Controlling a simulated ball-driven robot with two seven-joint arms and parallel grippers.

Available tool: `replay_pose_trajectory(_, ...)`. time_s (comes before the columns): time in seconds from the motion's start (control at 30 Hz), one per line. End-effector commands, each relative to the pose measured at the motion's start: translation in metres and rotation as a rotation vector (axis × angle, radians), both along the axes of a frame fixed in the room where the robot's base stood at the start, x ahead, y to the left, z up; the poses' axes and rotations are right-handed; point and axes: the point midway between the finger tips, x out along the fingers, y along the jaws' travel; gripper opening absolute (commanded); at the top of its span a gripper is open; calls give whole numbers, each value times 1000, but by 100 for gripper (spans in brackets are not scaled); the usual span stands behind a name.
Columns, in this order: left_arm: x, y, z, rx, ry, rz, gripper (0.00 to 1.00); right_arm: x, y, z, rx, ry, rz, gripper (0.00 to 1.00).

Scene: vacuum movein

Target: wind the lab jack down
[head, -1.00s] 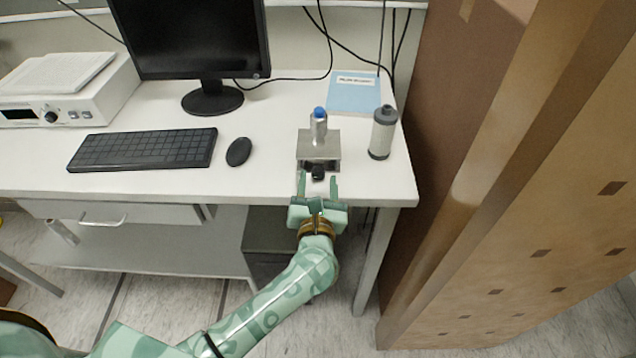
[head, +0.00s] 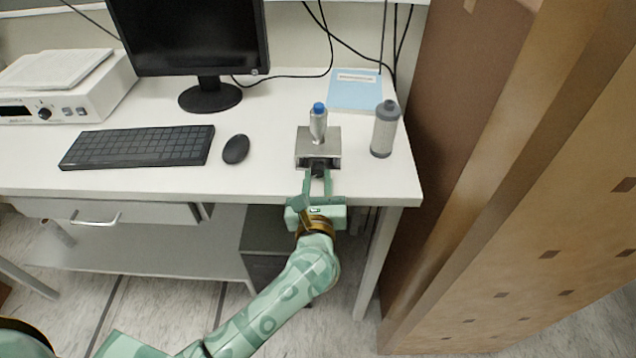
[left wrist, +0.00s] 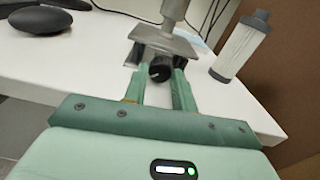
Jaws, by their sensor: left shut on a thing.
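The lab jack (head: 318,147) stands near the front edge of the white desk, with a metal top plate that also shows in the left wrist view (left wrist: 165,42). A metal bottle with a blue cap (head: 318,122) stands upright on the plate. The jack's black knob (left wrist: 160,69) faces the front. My left gripper (head: 318,177) reaches in from the desk's front edge and is shut on the knob, one finger on each side; the fingers show in the left wrist view (left wrist: 158,82). My right gripper is in neither view.
A grey-capped filter cartridge (head: 385,130) stands right of the jack, with a blue booklet (head: 355,92) behind. A mouse (head: 236,149), keyboard (head: 138,146) and monitor (head: 190,40) are to the left. A tall brown cardboard block (head: 500,180) rises beside the desk's right end.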

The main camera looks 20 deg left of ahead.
Motion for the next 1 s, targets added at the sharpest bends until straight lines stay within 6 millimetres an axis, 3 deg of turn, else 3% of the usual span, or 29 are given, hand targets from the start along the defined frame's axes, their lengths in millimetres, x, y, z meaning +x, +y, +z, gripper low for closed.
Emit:
replay_pose_trajectory(0.07, 0, 0, 0, -1, 2, 0, 4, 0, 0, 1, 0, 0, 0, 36)
replay_pose_trajectory(0.1, 0, 0, 0, 0, 2, 0, 30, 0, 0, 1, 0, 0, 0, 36)
replay_pose_trajectory(0.17, 0, 0, 0, 0, 2, 0, 46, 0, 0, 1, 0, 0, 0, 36)
replay_pose_trajectory(0.2, 0, 0, 0, 0, 2, 0, 49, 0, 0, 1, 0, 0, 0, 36)
replay_pose_trajectory(0.57, -8, -3, 0, 2, 3, -1, 49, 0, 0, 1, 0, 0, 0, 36)
replay_pose_trajectory(0.67, -24, -7, -1, 1, 4, -1, 49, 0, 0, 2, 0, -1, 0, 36)
replay_pose_trajectory(1.0, -111, -32, -1, 0, 6, -2, 49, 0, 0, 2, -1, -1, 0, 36)
